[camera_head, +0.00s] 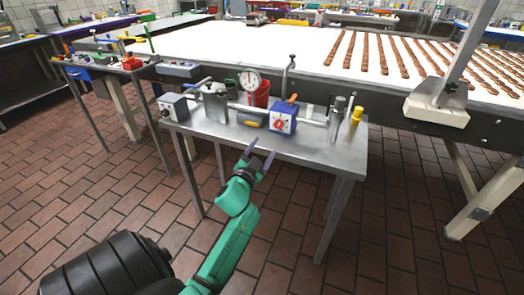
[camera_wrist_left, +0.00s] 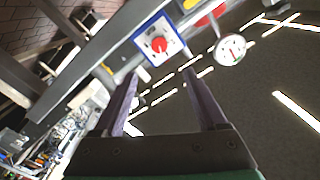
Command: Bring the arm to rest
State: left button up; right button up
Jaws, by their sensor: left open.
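My left arm is green and comes in from the lower left in the head view. Its gripper (camera_head: 259,158) is at the front edge of a metal side table (camera_head: 345,160), with two thin dark fingers spread apart. In the left wrist view the gripper (camera_wrist_left: 160,90) is open, and I see nothing between its fingers. A blue box with a red knob (camera_head: 283,117) stands on the table beyond the fingers. It also shows in the left wrist view (camera_wrist_left: 158,42). My right gripper is not in view.
A grey box (camera_head: 173,107) is at the table's left end. A white conveyor (camera_head: 230,45) with brown strips lies behind. The tiled floor (camera_head: 100,190) in front is clear.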

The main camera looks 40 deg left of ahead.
pick_arm(q)
jog(key=s+d+f+g+h+p, duration=0.1)
jog(key=s+d+f+g, duration=0.15)
jog(key=f, duration=0.65)
jog(key=s+d+f+g+h+p, duration=0.1)
jog(key=s+d+f+g+h, duration=0.15)
jog(key=f, duration=0.75)
jog(key=s+d+f+g+p, duration=0.1)
jog(key=s+d+f+g, duration=0.15)
jog(key=f, duration=0.65)
jog(key=s+d+f+g, duration=0.2)
jog(key=s+f, duration=0.4)
jog(key=s, duration=0.5)
jog(key=s+d+f+g+h+p, duration=0.1)
jog(key=s+d+f+g, duration=0.1)
jog(key=s+f, duration=0.4)
jog(key=s+d+f+g+h, duration=0.1)
jog(key=s+f+g, duration=0.3)
jog(key=s, duration=1.2)
notch_tip(320, 180, down, 2)
jog(key=shift+s+d+f+g+p, duration=0.25)
jog(key=shift+d+g+p, duration=0.1)
jog(key=shift+d, duration=0.3)
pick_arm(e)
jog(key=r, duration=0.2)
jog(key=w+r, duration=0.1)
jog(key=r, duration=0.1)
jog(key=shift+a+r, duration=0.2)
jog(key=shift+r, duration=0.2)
